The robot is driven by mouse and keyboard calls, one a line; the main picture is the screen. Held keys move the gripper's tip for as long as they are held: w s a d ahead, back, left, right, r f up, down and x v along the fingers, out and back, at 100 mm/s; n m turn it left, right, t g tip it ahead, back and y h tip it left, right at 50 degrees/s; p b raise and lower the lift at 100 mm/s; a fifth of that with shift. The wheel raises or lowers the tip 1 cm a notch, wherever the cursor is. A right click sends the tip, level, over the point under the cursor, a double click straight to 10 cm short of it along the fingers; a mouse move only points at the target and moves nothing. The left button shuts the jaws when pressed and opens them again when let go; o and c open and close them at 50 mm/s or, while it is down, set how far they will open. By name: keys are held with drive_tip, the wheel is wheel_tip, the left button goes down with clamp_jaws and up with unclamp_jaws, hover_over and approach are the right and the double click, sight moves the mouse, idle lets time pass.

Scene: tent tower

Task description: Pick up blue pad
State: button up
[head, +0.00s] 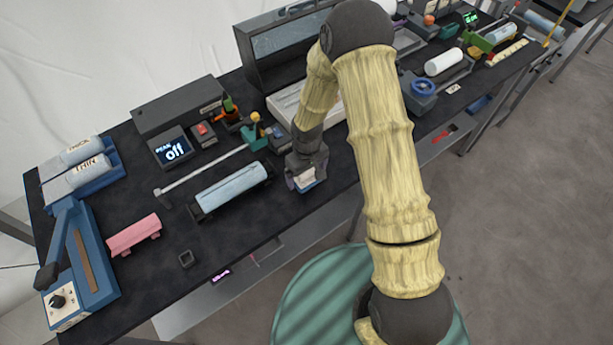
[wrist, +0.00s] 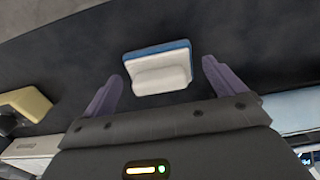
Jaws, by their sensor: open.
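The blue pad (wrist: 157,50) lies on the dark table top and shows in the wrist view as a blue edge with a white block-like part facing me. My gripper (wrist: 160,80) is open, with one purple finger on each side of the pad's position in the picture. The fingers do not visibly touch the pad. In the head view my gripper (head: 306,182) is low over the table near its front edge. A small blue and white piece of the pad (head: 307,184) shows there, and the rest is hidden by my gripper.
A light blue roll in a black holder (head: 232,188) lies left of my gripper. A metal rod (head: 205,170) lies behind it. A white tray (head: 288,103) is behind my arm. A pink block (head: 134,235) and blue-based machine (head: 80,270) stand at the left. The table's front edge is close.

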idle(0.3)
drive_tip(key=c, duration=1.1)
drive_tip(key=shift+o, duration=0.2)
wheel_tip(320, 180, up, 10)
drive_tip(key=shift+b, duration=0.95)
